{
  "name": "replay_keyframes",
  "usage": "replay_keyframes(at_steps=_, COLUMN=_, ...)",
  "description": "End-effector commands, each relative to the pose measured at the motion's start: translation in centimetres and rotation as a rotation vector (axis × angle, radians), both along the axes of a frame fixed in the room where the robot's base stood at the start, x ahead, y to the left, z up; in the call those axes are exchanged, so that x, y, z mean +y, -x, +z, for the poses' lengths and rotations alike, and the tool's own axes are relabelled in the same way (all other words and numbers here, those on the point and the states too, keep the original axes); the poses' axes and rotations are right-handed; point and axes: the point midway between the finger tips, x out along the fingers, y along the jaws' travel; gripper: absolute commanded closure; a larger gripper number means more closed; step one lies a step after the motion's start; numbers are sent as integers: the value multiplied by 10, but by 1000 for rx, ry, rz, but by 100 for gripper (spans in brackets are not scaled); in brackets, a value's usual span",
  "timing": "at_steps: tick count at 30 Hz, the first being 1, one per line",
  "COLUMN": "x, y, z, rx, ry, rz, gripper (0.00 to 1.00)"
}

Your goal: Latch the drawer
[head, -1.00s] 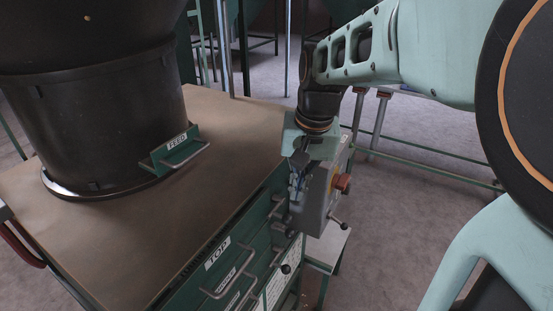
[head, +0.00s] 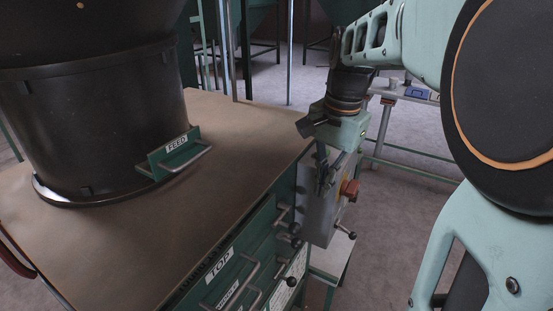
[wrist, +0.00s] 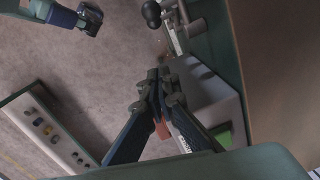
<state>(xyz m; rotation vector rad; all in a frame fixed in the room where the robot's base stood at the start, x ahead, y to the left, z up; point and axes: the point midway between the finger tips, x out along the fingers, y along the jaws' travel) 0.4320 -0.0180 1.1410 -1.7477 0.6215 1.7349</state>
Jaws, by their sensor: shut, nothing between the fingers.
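The green cabinet's top drawer (head: 219,266), labelled TOP, has a metal bar handle (head: 239,281). More handles (head: 282,212) show along the same front. A lever with a black ball knob (head: 291,281) sits beside the drawer fronts; a black ball knob also shows at the top of the wrist view (wrist: 151,13). I cannot tell which part is the latch, or whether the drawer is fully in. My gripper (head: 322,190) points down beside the cabinet's far right corner, overlapping the grey box in view. Its fingers meet in the wrist view (wrist: 160,76), empty.
A large black hopper (head: 90,120) stands on the brown cabinet top (head: 200,220), with a FEED slide (head: 176,155). A bench (head: 405,93) stands behind; open floor lies right.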

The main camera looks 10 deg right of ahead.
Motion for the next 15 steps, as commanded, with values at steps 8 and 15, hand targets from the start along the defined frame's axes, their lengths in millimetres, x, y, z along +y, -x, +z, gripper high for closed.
replay_keyframes(at_steps=8, x=-13, y=0, z=-2, rx=45, ry=-11, rz=-170, gripper=100)
replay_keyframes(at_steps=15, x=-13, y=1, z=-2, rx=44, ry=-10, rz=-170, gripper=100)
